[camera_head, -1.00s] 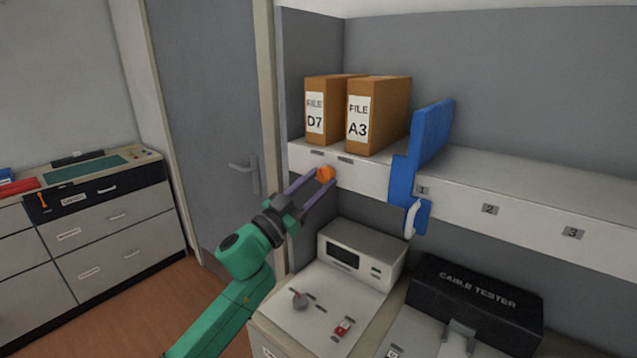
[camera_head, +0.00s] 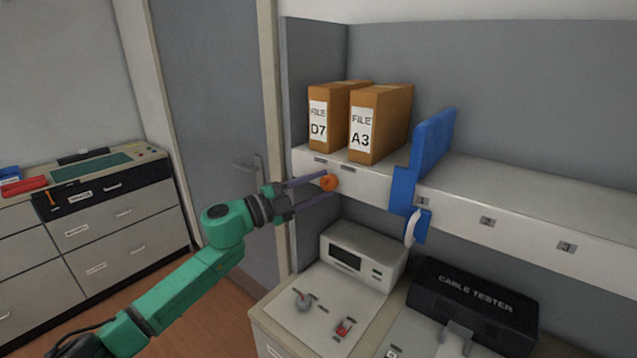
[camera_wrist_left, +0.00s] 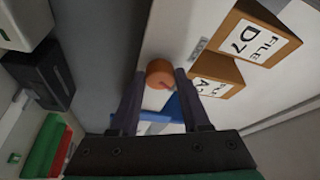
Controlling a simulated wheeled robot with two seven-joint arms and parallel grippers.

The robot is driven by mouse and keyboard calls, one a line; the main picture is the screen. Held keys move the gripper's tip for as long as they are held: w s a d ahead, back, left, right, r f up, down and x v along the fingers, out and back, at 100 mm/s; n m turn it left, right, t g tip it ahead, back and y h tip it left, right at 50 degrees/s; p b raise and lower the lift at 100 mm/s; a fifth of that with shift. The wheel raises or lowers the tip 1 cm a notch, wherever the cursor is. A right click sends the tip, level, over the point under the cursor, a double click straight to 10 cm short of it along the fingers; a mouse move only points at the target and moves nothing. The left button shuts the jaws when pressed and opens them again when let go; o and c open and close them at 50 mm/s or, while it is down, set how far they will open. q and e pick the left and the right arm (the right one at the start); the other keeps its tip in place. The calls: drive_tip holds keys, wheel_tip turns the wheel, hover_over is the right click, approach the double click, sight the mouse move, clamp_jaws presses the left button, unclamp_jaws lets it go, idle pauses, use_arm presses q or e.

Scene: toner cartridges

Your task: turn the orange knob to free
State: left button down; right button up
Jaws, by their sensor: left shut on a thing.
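The orange knob (camera_head: 328,183) sits on the white front edge of the shelf, below the FILE D7 and FILE A3 boxes. It also shows in the left wrist view (camera_wrist_left: 159,74), between the finger ends, with a small mark on its face. My left gripper (camera_head: 325,184) comes in from the left with its two purple-grey fingers around the knob, one above and one below, shut on it. In the wrist view the fingers (camera_wrist_left: 160,80) lie on both sides of the knob. My right gripper is not in view.
A blue bracket (camera_head: 425,165) with a white handle (camera_head: 412,228) hangs at the shelf edge to the right. File boxes (camera_head: 380,122) stand above. A white instrument (camera_head: 362,252) and black cable tester (camera_head: 472,300) stand on the counter below. Open room lies left, before the grey door.

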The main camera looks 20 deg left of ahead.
use_arm(q)
drive_tip(key=shift+r+m+g+p, duration=0.15)
drive_tip(key=shift+m+g+p, duration=0.4)
drive_tip(key=shift+m, duration=0.65)
drive_tip(key=shift+y, duration=0.3)
drive_tip(key=shift+c, duration=1.9)
unclamp_jaws()
drive_tip(key=b+v, duration=1.2)
drive_tip(key=v, duration=0.2)
drive_tip(key=shift+s+a, duration=0.2)
drive_tip(key=shift+s, duration=0.05)
